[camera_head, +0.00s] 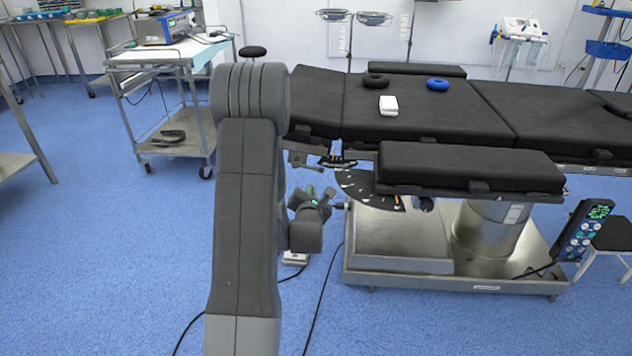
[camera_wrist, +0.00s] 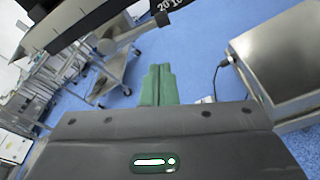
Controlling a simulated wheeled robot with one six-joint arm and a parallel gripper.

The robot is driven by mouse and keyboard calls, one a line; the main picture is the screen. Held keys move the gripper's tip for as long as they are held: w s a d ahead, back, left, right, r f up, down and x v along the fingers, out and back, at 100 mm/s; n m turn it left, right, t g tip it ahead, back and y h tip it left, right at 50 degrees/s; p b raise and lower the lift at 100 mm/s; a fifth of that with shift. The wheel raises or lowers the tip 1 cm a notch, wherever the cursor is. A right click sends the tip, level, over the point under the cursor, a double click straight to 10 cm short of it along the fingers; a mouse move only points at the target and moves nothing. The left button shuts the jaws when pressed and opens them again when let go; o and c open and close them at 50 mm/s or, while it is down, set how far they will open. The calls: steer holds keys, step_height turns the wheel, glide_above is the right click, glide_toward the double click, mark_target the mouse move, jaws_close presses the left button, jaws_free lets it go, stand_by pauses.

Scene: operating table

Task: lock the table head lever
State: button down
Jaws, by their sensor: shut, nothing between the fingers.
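The operating table's black head section (camera_head: 318,95) is at the left end of the table in the head view. Under it are a metal bracket (camera_head: 300,159) and a small dark part with orange marks (camera_head: 338,162); I cannot tell which part is the lever. My gripper (camera_head: 311,190) is below the head section, partly hidden by my arm. In the wrist view its green fingers (camera_wrist: 157,84) are together, with nothing between them. A dark bar with a numbered scale (camera_wrist: 181,6) crosses the top of the wrist view, beyond the fingertips and apart from them in the picture.
A black fan-shaped plate (camera_head: 362,188) hangs under the table, right of my gripper. The steel table base (camera_head: 400,245) stands below; it also shows in the wrist view (camera_wrist: 285,55). A steel cart (camera_head: 160,75) stands at left. Cables (camera_head: 318,300) lie on the blue floor.

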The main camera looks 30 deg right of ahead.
mark_target(317, 170)
steer(key=shift+w+d+r, duration=0.55)
steer(key=shift+d, duration=0.15)
steer(key=shift+w+d+r, duration=0.5)
steer(key=shift+d, duration=0.15)
steer(key=shift+w+d+r+b, duration=0.2)
steer(key=shift+d+r+b, duration=0.05)
steer(key=shift+r+b, duration=0.45)
